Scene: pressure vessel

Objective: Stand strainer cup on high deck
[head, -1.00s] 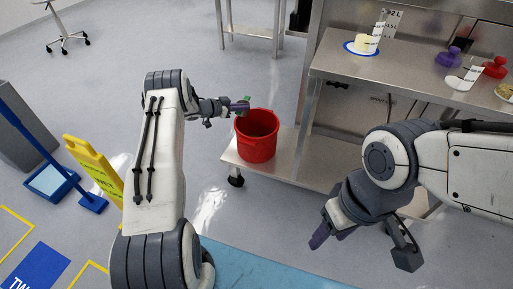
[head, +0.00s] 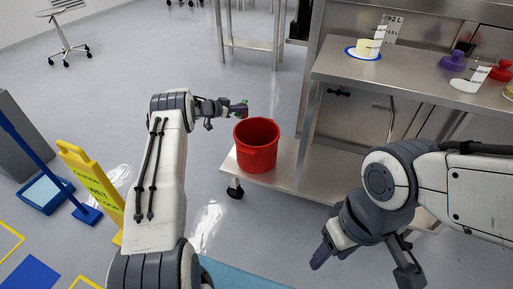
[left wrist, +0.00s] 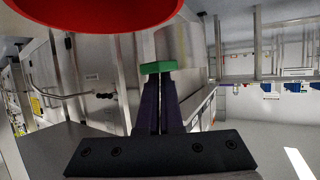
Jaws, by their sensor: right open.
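My left gripper (head: 240,108) is held out above and beside the red bucket. In the left wrist view its dark fingers (left wrist: 160,85) are close together on a green piece (left wrist: 158,67). A greyish, see-through shape (left wrist: 187,45) shows just beyond the green piece. I take these for the strainer cup's handle and body, but the cup is hard to make out. The high deck (head: 420,82) is the upper steel surface at the right, apart from the left gripper. My right gripper (head: 362,262) is open and empty, low in front of the cart.
The red bucket (head: 257,147) stands on the low shelf (head: 285,170). On the high deck are a pale yellow cup (head: 364,47) on a blue-ringed disc, a purple knobbed item (head: 452,60) and a red one (head: 500,70). A yellow floor sign (head: 92,185) stands at left.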

